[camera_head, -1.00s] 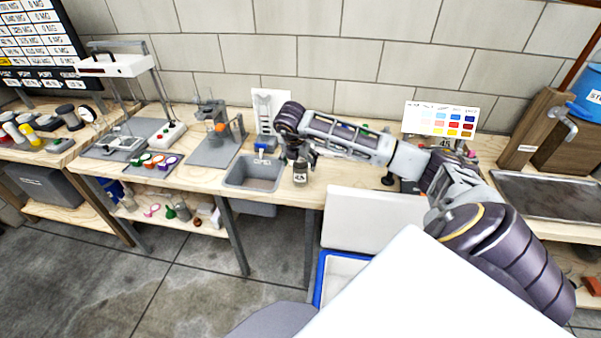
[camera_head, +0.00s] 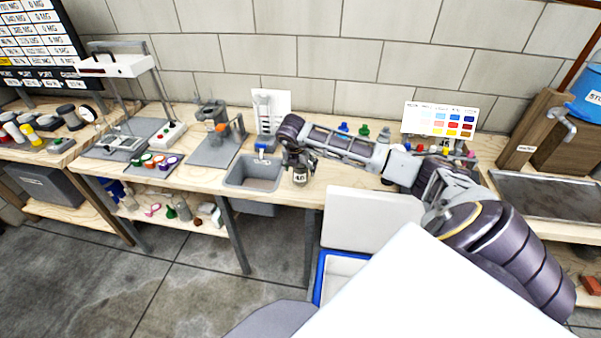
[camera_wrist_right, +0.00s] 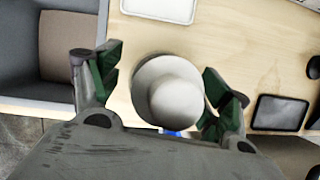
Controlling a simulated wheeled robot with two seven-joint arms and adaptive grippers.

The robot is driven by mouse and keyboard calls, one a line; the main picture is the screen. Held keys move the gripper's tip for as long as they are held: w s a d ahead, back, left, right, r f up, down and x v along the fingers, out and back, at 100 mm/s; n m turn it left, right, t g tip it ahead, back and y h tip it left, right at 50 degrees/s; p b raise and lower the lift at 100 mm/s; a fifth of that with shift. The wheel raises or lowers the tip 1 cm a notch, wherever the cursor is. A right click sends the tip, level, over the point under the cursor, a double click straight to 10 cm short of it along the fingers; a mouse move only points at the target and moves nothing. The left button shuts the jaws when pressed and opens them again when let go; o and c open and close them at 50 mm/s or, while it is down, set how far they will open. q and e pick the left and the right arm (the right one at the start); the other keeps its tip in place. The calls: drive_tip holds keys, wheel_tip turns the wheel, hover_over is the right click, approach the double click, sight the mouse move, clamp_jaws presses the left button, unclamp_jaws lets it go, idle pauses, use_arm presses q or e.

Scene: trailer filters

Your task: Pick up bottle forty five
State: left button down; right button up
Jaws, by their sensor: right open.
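The bottle labelled 45 (camera_head: 300,176) stands on the wooden bench just right of the sink. My left gripper is not in view.
A sink (camera_head: 254,172) is set in the bench left of the bottle. A white-lidded blue cooler (camera_head: 370,218) stands in front of the bench. A colour chart (camera_head: 440,118) and small coloured bottles (camera_head: 364,130) are at the back right.

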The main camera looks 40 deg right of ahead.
drive_tip(key=shift+r, duration=0.1)
drive_tip(key=c, duration=1.4)
drive_tip(key=shift+c, duration=0.2)
drive_tip(key=shift+r+b, duration=0.35)
drive_tip(key=shift+r, duration=4.65)
drive_tip(key=shift+n, duration=0.4)
